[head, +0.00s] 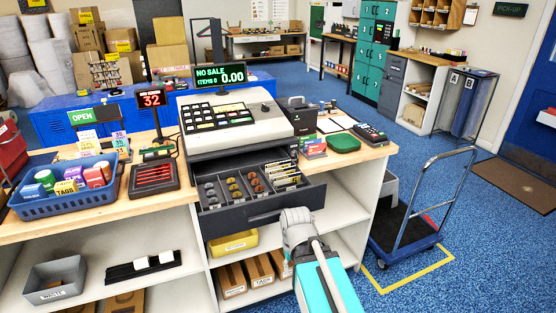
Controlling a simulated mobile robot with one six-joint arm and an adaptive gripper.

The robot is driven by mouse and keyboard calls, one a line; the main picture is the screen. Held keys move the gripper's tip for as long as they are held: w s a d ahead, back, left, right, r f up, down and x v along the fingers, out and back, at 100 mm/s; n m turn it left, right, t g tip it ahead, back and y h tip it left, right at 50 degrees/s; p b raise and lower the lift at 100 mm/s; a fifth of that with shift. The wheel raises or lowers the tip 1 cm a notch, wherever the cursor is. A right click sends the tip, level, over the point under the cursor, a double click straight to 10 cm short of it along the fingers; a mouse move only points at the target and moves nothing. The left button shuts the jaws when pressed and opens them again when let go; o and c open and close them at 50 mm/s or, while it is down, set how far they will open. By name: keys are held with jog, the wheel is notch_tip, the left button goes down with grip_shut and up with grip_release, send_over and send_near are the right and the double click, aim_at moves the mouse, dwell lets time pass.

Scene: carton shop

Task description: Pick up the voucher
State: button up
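I cannot pick out the voucher for certain at this size. The cash drawer (258,213) under the till is pulled open. Coins lie in its left compartments, and pale note-like slips (283,176) lie in its right compartments. Small coloured cards (314,147) are on the counter right of the till; their print is unreadable. My gripper (297,216) is at the drawer's front right edge, seen from behind. Its fingers are hidden or too small to tell open from shut, and nothing held is visible. Whether it touches the drawer is unclear.
The till (235,121) stands on the wooden counter. A blue basket (68,204) of goods and a card terminal (155,150) stand left. A green dish (343,143), a clipboard (337,123) and another terminal (370,134) are right. A trolley (405,235) stands on the floor right.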

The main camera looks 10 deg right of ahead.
notch_tip(320, 180, up, 28)
jog(key=p, duration=2.6)
jog(key=shift+s, duration=0.4)
jog(key=shift+d, duration=0.1)
